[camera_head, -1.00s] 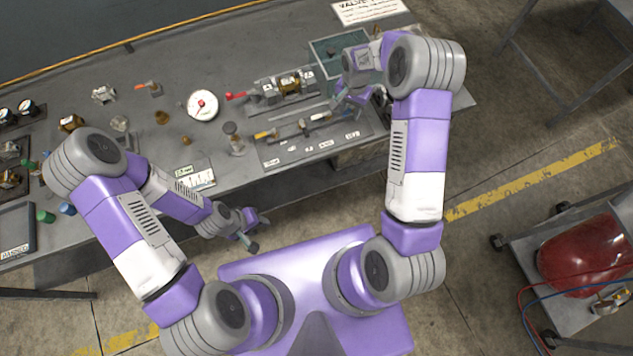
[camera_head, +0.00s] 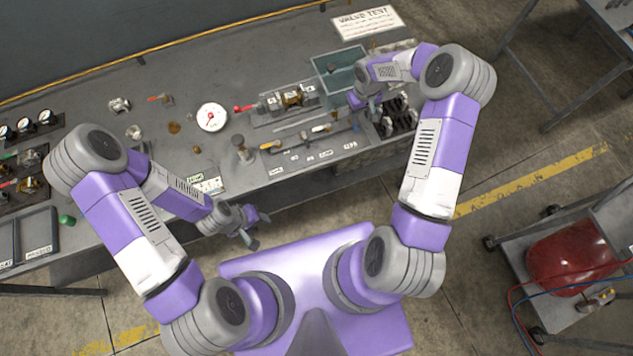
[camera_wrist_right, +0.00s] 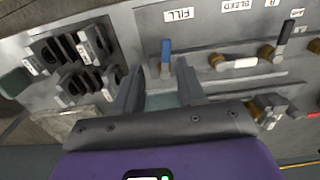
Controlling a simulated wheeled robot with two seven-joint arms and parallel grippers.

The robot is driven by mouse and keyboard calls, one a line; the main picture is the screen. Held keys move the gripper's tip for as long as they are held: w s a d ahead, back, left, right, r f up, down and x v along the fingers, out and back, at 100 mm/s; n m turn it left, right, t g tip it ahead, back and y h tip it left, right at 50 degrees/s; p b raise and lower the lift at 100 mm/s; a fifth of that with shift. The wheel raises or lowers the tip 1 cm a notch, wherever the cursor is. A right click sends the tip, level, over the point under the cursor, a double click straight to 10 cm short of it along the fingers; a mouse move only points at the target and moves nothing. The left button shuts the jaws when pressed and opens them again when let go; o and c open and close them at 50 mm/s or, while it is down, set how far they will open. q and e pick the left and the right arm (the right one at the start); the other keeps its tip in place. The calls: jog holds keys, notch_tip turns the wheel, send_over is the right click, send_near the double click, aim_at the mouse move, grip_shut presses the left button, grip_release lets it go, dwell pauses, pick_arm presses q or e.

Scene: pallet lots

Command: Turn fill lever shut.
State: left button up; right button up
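The fill lever (camera_wrist_right: 166,55) has a blue handle and shows in the right wrist view, pointing toward the FILL label (camera_wrist_right: 179,14). My right gripper (camera_wrist_right: 160,92) is open, its two fingers apart with nothing between them. The lever lies a little beyond the fingertips, within the width of the gap, not touched. In the head view my right gripper (camera_head: 368,106) is over the right end of the bench's valve strip, and the arm largely hides the lever there. My left gripper (camera_head: 249,228) hangs off the bench's front edge; its fingers look apart and empty.
Beside the fill lever are a white-handled lever (camera_wrist_right: 238,64) by the BLEED label and a black-handled lever (camera_wrist_right: 285,33). A slotted block (camera_wrist_right: 75,62) stands close on the other side.

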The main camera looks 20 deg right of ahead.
jog(key=shift+s+a+r, duration=0.15)
jog(key=shift+a+r, duration=0.1)
jog(key=shift+r, duration=0.25)
jog(key=shift+s+a+r, duration=0.1)
jog(key=shift+a+r, duration=0.1)
jog(key=shift+r, duration=0.3)
jog(key=s+a+f, duration=0.1)
jog(key=a, duration=0.1)
jog(key=s+a+f+y, duration=0.1)
jog(key=a+f, duration=0.1)
jog(key=s+a+f+y+b, duration=0.1)
jog(key=a, duration=0.1)
jog(key=shift+a+f, duration=0.25)
jog(key=shift+a, duration=0.05)
jog(key=s+a+f+y+b, duration=0.1)
jog(key=s+a+f+y, duration=0.1)
jog(key=s+a+f, duration=0.35)
jog(key=s+a+f+m+b, duration=0.1)
jog(key=s+a+f+b, duration=0.2)
jog(key=f+b, duration=0.5)
jog(key=s+a+f+m+b, duration=0.1)
jog(key=s+a+f+b, duration=0.2)
jog(key=f+b, duration=0.5)
jog(key=shift+s+a+f+y, duration=0.15)
jog(key=shift+s+f+y, duration=0.25)
jog(key=shift+s, duration=0.35)
